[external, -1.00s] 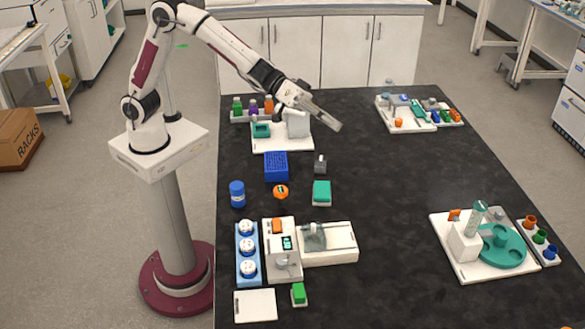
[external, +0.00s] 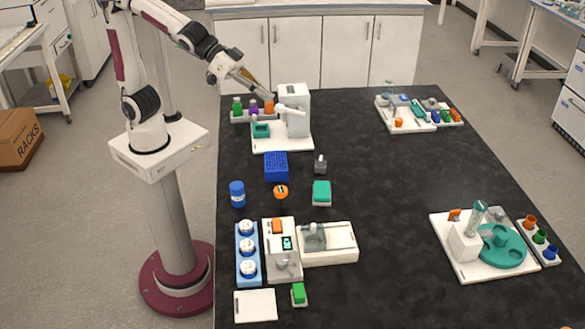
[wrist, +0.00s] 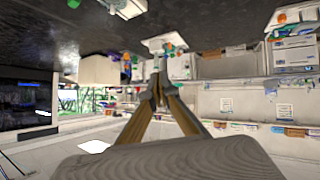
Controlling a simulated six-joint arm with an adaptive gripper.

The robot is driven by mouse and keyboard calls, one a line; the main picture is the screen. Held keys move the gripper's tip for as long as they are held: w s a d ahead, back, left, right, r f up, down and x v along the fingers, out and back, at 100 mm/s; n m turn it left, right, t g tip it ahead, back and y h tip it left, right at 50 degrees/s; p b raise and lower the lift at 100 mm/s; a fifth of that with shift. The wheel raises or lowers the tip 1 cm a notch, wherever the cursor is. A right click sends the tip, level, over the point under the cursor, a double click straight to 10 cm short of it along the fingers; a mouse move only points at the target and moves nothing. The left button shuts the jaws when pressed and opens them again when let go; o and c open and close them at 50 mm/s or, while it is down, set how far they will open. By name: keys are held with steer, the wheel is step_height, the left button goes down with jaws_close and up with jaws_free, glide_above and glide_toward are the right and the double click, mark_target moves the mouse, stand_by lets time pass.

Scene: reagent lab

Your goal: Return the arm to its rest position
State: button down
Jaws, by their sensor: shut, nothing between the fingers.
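My gripper (external: 262,88) is above the far left part of the black bench, just left of and close to the top of the white dispenser-like device (external: 296,108). In the external view I cannot tell whether it touches that device. In the wrist view my gripper (wrist: 157,78) shows its two fingers converging to closed tips, with nothing between them. My arm reaches in from the pedestal at the left, its forearm sloping down to the right.
Green, purple and orange bottles (external: 253,107) stand just below my gripper. A blue rack (external: 276,166), a blue can (external: 237,194) and a teal box (external: 321,193) lie nearer. A teal turntable device (external: 502,250) stands right. The bench's middle right (external: 400,185) is clear.

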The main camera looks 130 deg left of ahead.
steer(key=s+d+f+m+g+h, duration=0.1)
steer(key=s+d+f, duration=0.2)
steer(key=s, duration=0.6)
steer(key=s+d+f+m+g+h, duration=0.1)
steer(key=s+d+f+m+g, duration=0.1)
steer(key=s, duration=0.8)
steer(key=s+d+f+m+g+h, duration=0.1)
steer(key=s+d+f, duration=0.3)
steer(key=s, duration=0.6)
steer(key=shift+d+f+m+g, duration=0.2)
steer(key=shift+d+m+g, duration=0.5)
steer(key=shift+d, duration=0.3)
